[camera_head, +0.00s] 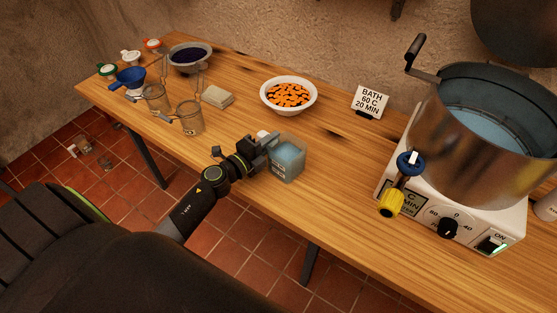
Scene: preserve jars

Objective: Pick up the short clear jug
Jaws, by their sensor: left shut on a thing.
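A short clear jug (290,161) with pale blue contents is at the front edge of the wooden table, near the middle of the view. My left gripper (270,142) is shut on its left side, near the rim. The fingers partly cover that side of the jug. I cannot tell whether its base touches the table. Two other clear vessels, one (189,119) nearer and one (155,99) farther left, stand on the left part of the table. My right gripper is not in view.
A white bowl of orange pieces (289,96) stands behind the jug. A sign (370,101), a large steel pot (480,150) and its white heater (475,232) are to the right. A blue funnel (131,78), a dark-filled bowl (190,57) and a folded cloth (218,97) are left.

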